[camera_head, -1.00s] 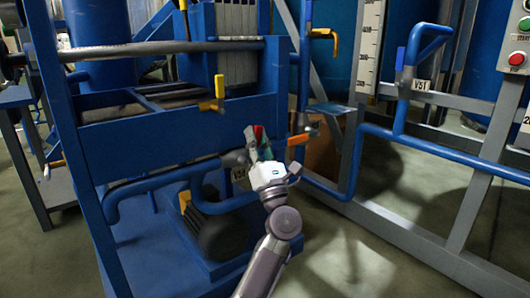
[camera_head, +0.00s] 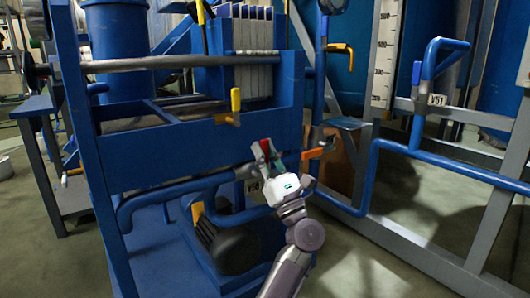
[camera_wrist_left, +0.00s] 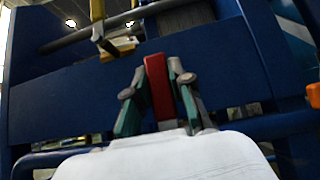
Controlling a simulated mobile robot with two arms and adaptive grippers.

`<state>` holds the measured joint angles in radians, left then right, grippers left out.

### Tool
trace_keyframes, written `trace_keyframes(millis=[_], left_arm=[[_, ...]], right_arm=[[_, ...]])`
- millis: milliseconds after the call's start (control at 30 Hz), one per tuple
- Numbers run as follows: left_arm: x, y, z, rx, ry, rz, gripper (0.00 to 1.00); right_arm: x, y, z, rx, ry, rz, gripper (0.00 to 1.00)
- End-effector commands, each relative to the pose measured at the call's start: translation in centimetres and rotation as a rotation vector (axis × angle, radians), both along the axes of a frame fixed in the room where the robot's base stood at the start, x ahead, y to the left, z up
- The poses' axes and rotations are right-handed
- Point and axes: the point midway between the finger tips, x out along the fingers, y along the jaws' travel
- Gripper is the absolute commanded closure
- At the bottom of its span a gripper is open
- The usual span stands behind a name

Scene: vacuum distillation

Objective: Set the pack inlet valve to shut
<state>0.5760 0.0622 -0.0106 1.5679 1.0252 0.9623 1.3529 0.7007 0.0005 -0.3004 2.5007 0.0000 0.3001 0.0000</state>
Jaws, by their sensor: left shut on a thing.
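My left gripper (camera_head: 268,158) reaches up from the bottom in the head view. It is shut on a red lever handle (camera_wrist_left: 159,85), which stands upright between its green-sided fingers in the left wrist view. The top of the red handle also shows in the head view (camera_head: 265,146). The handle sits on the blue pipe (camera_head: 170,191) low in front of the blue frame. The fingers and wrist hide the valve body. My right gripper is not in view.
An orange lever (camera_head: 313,153) is close to the right of the gripper. A yellow lever (camera_head: 236,99) stands upright on the frame above. A dark pump motor (camera_head: 232,249) is below left. Blue pipes and a tag V51 (camera_head: 437,100) are at right, with open floor between.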

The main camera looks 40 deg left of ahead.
Motion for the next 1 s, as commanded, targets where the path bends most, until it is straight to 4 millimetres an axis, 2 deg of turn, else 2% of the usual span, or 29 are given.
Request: trace_keyframes(millis=[67,100,233,500,633,1000], left_arm=[[-0.2,0.1,-0.2,-0.005,-0.004,0.003,1.0],[-0.1,0.1,-0.2,-0.004,-0.002,0.003,0.72],[-0.1,0.1,-0.2,-0.003,-0.002,0.003,0.52],[-0.1,0.1,0.0,-0.001,-0.001,0.003,0.52],[-0.1,0.1,0.8,-0.002,-0.003,0.002,0.52],[-0.2,0.0,7.7,-0.003,-0.006,0.002,0.52]], right_arm=[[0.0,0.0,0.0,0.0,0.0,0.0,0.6],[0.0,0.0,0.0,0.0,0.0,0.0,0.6],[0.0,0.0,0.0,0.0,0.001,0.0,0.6],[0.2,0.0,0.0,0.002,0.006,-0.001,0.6],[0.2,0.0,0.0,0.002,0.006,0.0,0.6],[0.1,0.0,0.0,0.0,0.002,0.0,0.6]])
